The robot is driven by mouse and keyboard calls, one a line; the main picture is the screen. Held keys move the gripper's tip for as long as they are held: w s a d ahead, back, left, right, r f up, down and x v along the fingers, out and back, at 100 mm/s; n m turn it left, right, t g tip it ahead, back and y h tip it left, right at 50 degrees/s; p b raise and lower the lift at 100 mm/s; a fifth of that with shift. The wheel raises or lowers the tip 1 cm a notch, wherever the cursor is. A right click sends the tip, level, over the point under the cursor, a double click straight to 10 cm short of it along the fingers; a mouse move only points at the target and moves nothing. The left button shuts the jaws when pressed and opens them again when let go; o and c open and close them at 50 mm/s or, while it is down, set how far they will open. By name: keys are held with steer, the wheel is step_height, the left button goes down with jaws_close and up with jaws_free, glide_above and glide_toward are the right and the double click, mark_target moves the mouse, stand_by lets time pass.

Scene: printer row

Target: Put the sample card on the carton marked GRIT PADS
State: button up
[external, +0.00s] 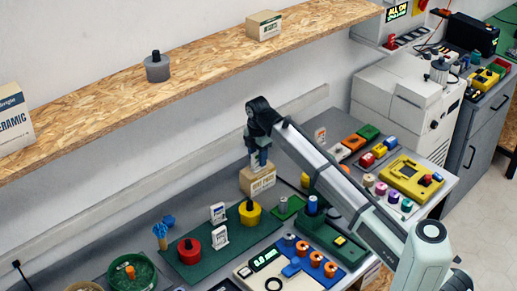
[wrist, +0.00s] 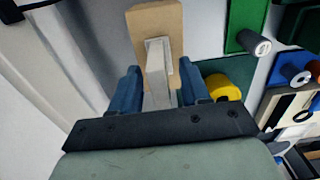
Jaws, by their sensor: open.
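A brown carton (external: 258,183) stands at the back of the bench below my gripper (external: 260,162); its printed label is too small to read. The carton (wrist: 150,20) also shows in the wrist view, beyond my fingers. A pale grey-white card (wrist: 156,54) stands between my two blue fingers, over the carton's top. It appears to rest on the carton, though its lower edge is hard to see. My fingers (wrist: 159,80) are open, one on each side of the card. In the external view the card is mostly hidden by the gripper.
Two white cards, one (external: 218,212) behind the other (external: 220,238), stand on a green mat (external: 205,263) with red and yellow weights (external: 250,213). A wooden shelf (external: 200,75) runs above the bench. A green block (external: 289,208) lies right of the carton.

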step_height(320, 180, up, 12)
steer(key=shift+f, duration=0.15)
stand_by(0.3)
